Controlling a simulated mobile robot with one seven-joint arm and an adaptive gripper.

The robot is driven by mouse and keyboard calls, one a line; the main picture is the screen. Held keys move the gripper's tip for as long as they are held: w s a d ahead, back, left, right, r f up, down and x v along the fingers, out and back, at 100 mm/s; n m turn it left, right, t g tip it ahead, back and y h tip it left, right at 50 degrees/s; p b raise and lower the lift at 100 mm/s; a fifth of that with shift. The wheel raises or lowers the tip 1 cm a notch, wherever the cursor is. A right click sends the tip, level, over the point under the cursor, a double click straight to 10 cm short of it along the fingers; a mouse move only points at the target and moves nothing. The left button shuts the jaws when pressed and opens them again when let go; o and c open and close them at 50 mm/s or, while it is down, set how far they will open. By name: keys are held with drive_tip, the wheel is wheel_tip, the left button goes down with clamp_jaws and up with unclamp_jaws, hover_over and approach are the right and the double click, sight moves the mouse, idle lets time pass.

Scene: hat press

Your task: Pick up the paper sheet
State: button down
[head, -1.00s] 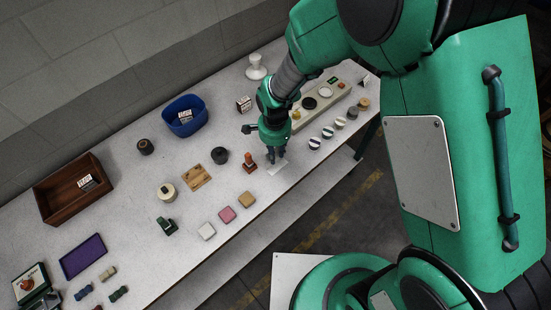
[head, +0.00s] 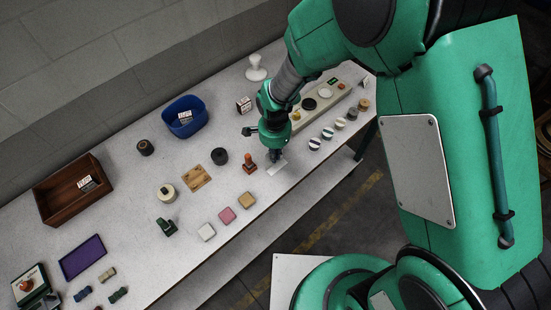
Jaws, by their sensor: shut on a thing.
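The paper sheet (head: 279,168) is a small pale rectangle near the front edge of the table, to the right of an orange-red stamp (head: 250,163). My gripper (head: 275,159) points down at the sheet's upper left edge, and its fingers are shut on it. The fingers hide that edge of the sheet. I cannot tell whether the sheet is off the tabletop.
Several striped round pieces (head: 315,143) stand to the right. A blue bin (head: 174,130) is farther back.

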drive_tip(key=shift+r, duration=0.15)
drive_tip(key=shift+r, duration=0.55)
drive_tip(key=s+d+r+p, duration=0.1)
drive_tip(key=s+d+r, duration=0.1)
drive_tip(key=s, duration=0.5)
drive_tip(key=s+d+r+p, duration=0.1)
drive_tip(key=s+d, duration=0.4)
drive_tip(key=s, duration=0.2)
drive_tip(key=shift+s+r, duration=0.2)
drive_tip(key=shift+r, duration=0.15)
